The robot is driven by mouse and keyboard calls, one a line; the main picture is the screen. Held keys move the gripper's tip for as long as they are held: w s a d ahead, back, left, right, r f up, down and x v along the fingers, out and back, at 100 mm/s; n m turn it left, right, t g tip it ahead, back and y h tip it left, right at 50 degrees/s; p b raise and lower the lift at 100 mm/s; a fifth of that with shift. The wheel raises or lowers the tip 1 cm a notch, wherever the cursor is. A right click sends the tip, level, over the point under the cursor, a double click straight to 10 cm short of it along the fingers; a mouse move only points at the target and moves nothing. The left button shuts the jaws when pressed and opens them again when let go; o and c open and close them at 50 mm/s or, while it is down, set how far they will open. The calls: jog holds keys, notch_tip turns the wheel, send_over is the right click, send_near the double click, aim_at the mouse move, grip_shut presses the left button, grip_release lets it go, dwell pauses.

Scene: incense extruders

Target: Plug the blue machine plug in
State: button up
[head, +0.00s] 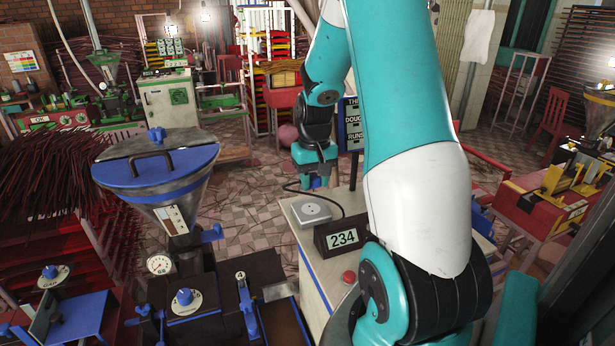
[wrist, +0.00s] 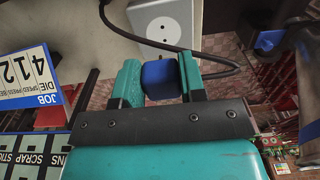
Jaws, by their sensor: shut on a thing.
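The blue plug (wrist: 160,80) sits between the two teal fingers of my gripper (wrist: 159,72) in the wrist view, and the gripper is shut on it. In the head view my gripper (head: 314,181) points down, with a bit of blue at its tips. In the head view the socket (head: 312,211) is on the cabinet top, nearer the camera than my gripper. The plug appears apart from it.
A black cable (wrist: 222,66) loops beside the plug and the socket. A dark post and sign (head: 353,128) rise behind. A blue-lidded hopper machine (head: 157,170) stands left.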

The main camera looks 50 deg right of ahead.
aim_at(313, 212)
jog(key=shift+w+a, duration=0.15)
jog(key=shift+f, duration=0.1)
jog(key=shift+f+b, duration=2.5)
jog(key=shift+f, duration=0.35)
jog(key=shift+r+p, duration=0.1)
jog(key=shift+p, duration=0.3)
jog(key=shift+f+b, duration=0.45)
jog(key=shift+f, duration=0.2)
jog(key=o, duration=1)
jog(key=shift+o, duration=0.2)
